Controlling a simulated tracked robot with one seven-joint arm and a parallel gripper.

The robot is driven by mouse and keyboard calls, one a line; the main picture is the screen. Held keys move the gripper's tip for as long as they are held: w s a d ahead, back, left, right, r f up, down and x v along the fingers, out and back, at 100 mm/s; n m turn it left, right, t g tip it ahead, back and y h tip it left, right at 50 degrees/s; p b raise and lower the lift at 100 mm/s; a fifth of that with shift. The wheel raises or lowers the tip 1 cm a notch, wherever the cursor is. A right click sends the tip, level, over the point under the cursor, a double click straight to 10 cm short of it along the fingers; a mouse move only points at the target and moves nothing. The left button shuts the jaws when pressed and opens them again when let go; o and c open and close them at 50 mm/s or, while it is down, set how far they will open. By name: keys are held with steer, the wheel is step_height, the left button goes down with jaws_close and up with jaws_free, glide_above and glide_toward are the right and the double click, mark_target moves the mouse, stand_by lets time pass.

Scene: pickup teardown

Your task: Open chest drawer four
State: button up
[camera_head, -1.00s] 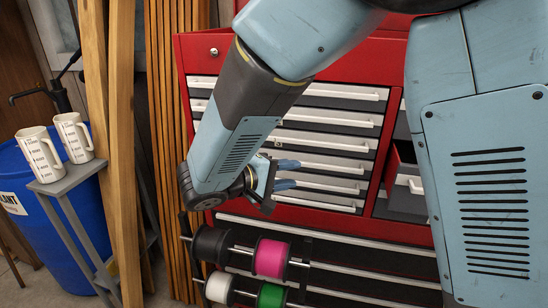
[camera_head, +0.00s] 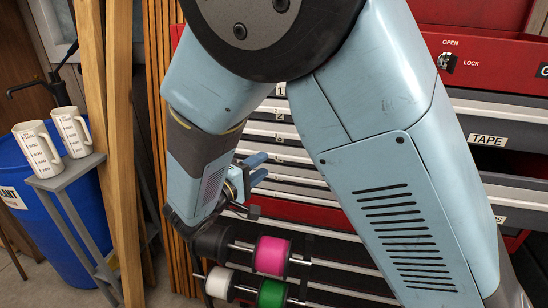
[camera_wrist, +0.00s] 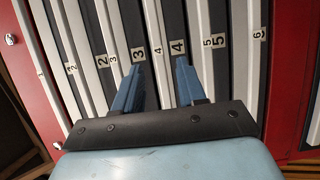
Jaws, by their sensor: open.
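The red chest (camera_wrist: 28,72) fills the wrist view, turned sideways, with its numbered drawers running left to right. Drawer four's white handle strip (camera_wrist: 152,28) and grey front, both labelled 4, lie in the middle. My gripper (camera_wrist: 159,62) is open and empty. One blue finger is at the strip's left, over drawer three's front, and the other at its right, over drawer four's grey front. I cannot tell whether they touch. In the head view my gripper (camera_head: 256,168) is at the drawer stack, and my arm hides much of the chest. Drawer four looks closed.
Below the drawers is a rack of spools, with a pink spool (camera_head: 271,255) close under my gripper. Wooden planks (camera_head: 121,130) stand at left, beside a blue barrel (camera_head: 65,235) and two white jugs (camera_head: 38,148). Drawers labelled TAPE (camera_head: 489,140) are at right.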

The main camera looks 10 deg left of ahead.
mark_target(273, 158)
steer(key=shift+x, duration=3.2)
jaws_close()
steer(key=shift+s, duration=0.1)
